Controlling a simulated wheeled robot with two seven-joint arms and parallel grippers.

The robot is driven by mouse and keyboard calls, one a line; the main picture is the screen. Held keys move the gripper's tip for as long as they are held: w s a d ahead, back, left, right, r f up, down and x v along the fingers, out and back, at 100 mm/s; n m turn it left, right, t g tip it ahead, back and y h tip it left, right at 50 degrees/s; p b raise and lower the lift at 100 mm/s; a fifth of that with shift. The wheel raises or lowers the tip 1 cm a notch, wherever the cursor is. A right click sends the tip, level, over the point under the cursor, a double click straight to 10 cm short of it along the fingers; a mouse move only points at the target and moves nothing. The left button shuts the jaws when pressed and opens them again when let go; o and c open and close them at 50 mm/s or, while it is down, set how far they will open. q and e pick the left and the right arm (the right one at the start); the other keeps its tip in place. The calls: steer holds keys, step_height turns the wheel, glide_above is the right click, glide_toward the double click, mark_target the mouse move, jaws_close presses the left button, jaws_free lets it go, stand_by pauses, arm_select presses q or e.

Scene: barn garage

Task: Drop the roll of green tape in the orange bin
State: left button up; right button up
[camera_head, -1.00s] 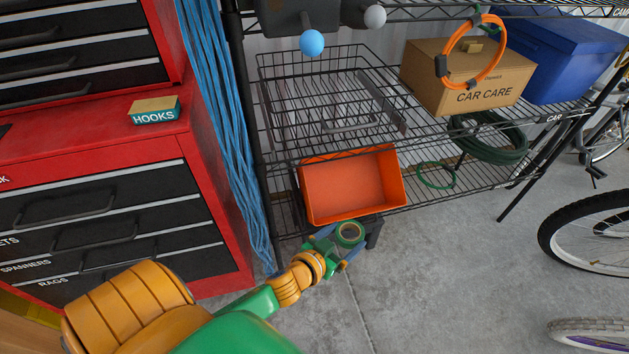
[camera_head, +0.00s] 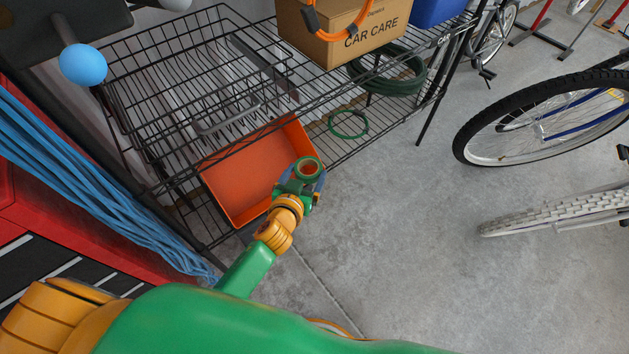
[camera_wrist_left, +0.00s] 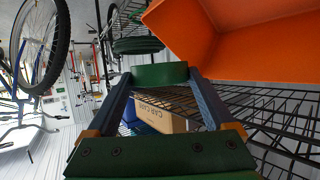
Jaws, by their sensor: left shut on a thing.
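The roll of green tape (camera_head: 307,168) is held between the fingers of my left gripper (camera_head: 308,182), near the front right edge of the orange bin in the head view. In the left wrist view the green roll (camera_wrist_left: 159,75) sits between the two blue fingertips, and my left gripper (camera_wrist_left: 160,88) is shut on it. The orange bin (camera_head: 238,179) is open at the top, looks empty, and stands on the lower wire shelf. Its wall also fills the upper right of the left wrist view (camera_wrist_left: 235,40). My right gripper is not in view.
A wire basket (camera_head: 190,75) and wire shelf sit above and behind the bin. A cardboard CAR CARE box (camera_head: 340,40) stands on that shelf. Blue ropes (camera_head: 90,175) hang at the left beside a red cabinet. Bicycles stand at the right, with bare concrete floor (camera_head: 400,250) between.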

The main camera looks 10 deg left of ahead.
arm_select(q)
steer(key=w+a+f+b, duration=0.2)
steer(key=w+a, duration=0.2)
steer(key=a, duration=0.2)
steer(key=shift+w, duration=0.35)
steer(key=shift+f, duration=0.1)
steer(key=o, duration=1.1)
steer(key=shift+s, duration=0.1)
steer(key=p+v, duration=0.2)
steer(key=v, duration=0.5)
steer(key=shift+p, duration=0.3)
